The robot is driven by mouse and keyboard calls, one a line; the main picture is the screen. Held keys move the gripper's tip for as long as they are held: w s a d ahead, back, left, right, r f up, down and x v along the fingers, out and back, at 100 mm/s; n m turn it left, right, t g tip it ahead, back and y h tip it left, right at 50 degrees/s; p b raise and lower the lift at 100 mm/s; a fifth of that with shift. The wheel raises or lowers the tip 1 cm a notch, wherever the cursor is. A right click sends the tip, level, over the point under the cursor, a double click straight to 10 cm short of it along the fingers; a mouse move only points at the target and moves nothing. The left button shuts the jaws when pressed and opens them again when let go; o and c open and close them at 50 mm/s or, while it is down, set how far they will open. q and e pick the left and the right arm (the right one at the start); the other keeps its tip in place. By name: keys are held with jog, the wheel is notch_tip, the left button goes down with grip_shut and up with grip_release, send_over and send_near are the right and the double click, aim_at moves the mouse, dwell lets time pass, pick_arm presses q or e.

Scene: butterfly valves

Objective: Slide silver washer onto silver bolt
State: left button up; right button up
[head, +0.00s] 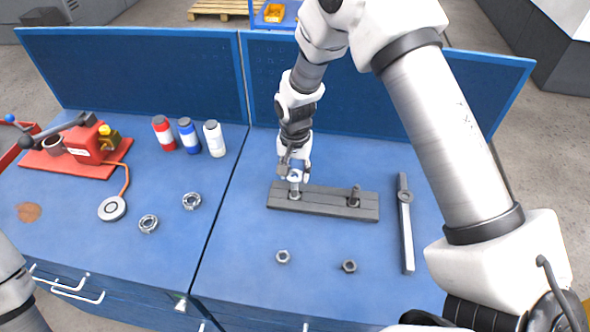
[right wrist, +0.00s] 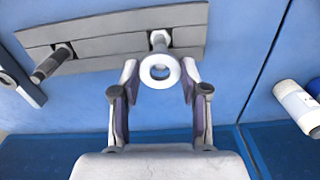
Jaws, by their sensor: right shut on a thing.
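The silver washer (right wrist: 146,73) is a flat pale ring held between the fingertips of my right gripper (right wrist: 160,82). In the head view my right gripper (head: 294,170) points down over the left end of the grey block (head: 325,203). The silver bolt (right wrist: 158,40) stands upright in that block and also shows in the head view (head: 295,191). The washer is close to the bolt's free end; in the wrist view it partly overlaps the bolt. I cannot tell whether they touch. A darker bolt (head: 354,196) stands at the block's right end. My left gripper is out of view.
Two nuts (head: 283,257) (head: 349,266) lie in front of the block. A long metal bar with a round hub (head: 406,235) lies to its right. Three bottles (head: 188,137), ring-shaped parts (head: 148,223) and a red device (head: 88,150) are on the left. A blue panel (head: 140,72) closes the back.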

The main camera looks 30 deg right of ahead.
jog(key=shift+f, duration=0.75)
dwell(0.7)
jog(key=o, duration=1.2)
jog(key=shift+o, duration=0.2)
notch_tip(320, 180, up, 12)
jog(key=shift+f, duration=0.1)
